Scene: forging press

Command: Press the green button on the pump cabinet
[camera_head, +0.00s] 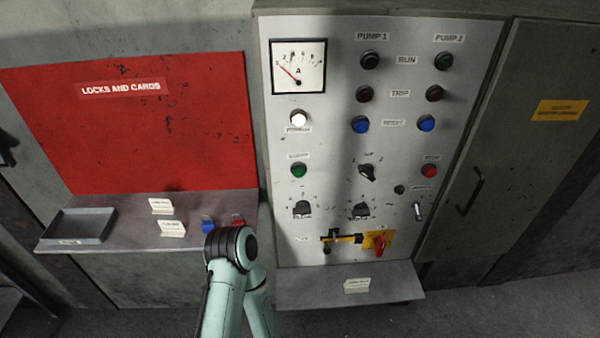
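The pump cabinet (330,225) is a grey panel a little right of the middle. Its green button (299,170) is on the left side of the panel, under a small label, below a lit white lamp (299,118). Nothing covers or touches the green button. No fingers of either gripper show.
A red button (429,171), selector switches (367,172) and a red-yellow rotary handle (380,243) share the panel. A ledge (350,287) juts out below. Left is a red locks-and-cards board (150,140) above a shelf (130,240). A handled door (500,140) is at right.

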